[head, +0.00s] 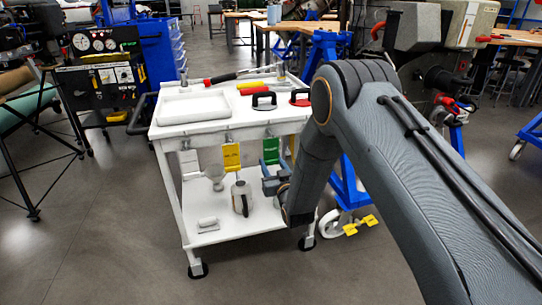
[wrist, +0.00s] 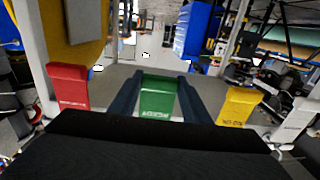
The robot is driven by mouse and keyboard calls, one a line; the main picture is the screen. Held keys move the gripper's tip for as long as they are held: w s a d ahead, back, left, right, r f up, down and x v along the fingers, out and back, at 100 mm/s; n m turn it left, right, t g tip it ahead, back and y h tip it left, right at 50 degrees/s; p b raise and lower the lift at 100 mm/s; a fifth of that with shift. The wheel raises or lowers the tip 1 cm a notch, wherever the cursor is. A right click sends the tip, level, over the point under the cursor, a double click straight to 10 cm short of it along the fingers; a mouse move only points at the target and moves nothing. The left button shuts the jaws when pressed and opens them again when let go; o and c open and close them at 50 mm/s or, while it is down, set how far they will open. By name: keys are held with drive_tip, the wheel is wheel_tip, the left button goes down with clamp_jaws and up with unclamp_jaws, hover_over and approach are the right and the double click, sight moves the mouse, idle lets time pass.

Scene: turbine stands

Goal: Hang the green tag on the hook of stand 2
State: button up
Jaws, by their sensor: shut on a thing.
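The green tag (head: 271,150) is at the front edge of the white cart, below a small hook. In the wrist view the green tag (wrist: 159,95) sits upright between the two dark fingers. My gripper (head: 270,178) is shut on its lower part, and it also shows in the wrist view (wrist: 158,82). I cannot tell whether the tag's top is still on the cart hook. Blue stand legs (head: 347,185) show behind my arm. No number is readable, so I cannot tell which stand is stand 2.
The white cart (head: 200,137) carries a tray, handled tools and a lower shelf with a mug (head: 241,197). A yellow tag (head: 231,157) hangs left of the green one. In the wrist view a red tag (wrist: 70,87) and yellow tag (wrist: 237,105) flank it. Floor at front left is clear.

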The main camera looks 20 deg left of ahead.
drive_tip(key=shift+s+d+p, duration=0.4)
drive_tip(key=shift+s+d, duration=0.05)
drive_tip(key=shift+s, duration=0.15)
idle(0.3)
drive_tip(key=shift+p+v, duration=0.7)
drive_tip(key=shift+v, duration=0.55)
drive_tip(key=shift+d, duration=0.1)
